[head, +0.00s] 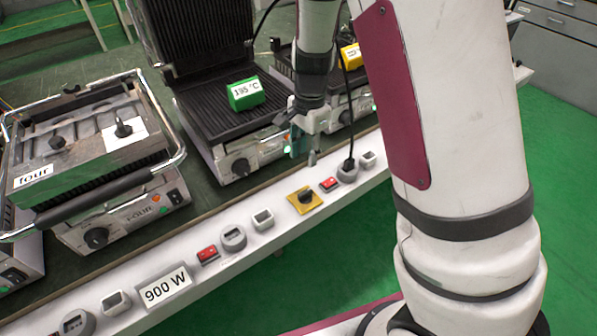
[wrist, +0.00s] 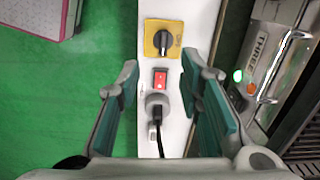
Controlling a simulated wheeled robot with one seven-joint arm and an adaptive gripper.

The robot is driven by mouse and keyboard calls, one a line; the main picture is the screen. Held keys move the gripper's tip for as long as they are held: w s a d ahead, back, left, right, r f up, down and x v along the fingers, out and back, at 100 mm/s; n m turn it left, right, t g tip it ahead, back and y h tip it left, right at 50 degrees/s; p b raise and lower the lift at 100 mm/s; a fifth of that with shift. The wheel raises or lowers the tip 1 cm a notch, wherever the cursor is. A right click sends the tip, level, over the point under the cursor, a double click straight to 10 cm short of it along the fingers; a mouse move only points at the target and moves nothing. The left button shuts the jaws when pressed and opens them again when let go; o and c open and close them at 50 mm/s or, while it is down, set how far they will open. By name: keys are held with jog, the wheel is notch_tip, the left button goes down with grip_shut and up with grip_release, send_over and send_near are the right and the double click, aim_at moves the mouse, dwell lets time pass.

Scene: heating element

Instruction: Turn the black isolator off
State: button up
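A black isolator knob (head: 305,196) sits on a square yellow plate on the white rail. My gripper (head: 307,145) is above the rail, beyond the yellow plate in the head view. In the wrist view my gripper (wrist: 160,75) is open, its green-padded fingers apart with nothing held between them. The knob lies ahead of the fingertips, apart from them.
A red rocker switch (wrist: 161,79) and a socket with a black plug (wrist: 157,108) lie between the fingers' sides in view. A grill (head: 238,125) carries a green 195 °C block. Grill four (head: 100,175) stands left, with a black knob on a white plate (head: 123,132).

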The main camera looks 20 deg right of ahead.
aim_at(305, 192)
jog(key=shift+m, duration=0.4)
jog(key=f+b, duration=0.1)
jog(key=f, duration=0.4)
jog(key=w+f+b, duration=0.1)
jog(key=f, duration=0.4)
jog(key=f+b, duration=0.1)
jog(key=f, duration=0.5)
jog(key=shift+w+d, duration=0.2)
jog(key=shift+d, duration=0.15)
jog(key=shift+c, duration=0.3)
grip_shut()
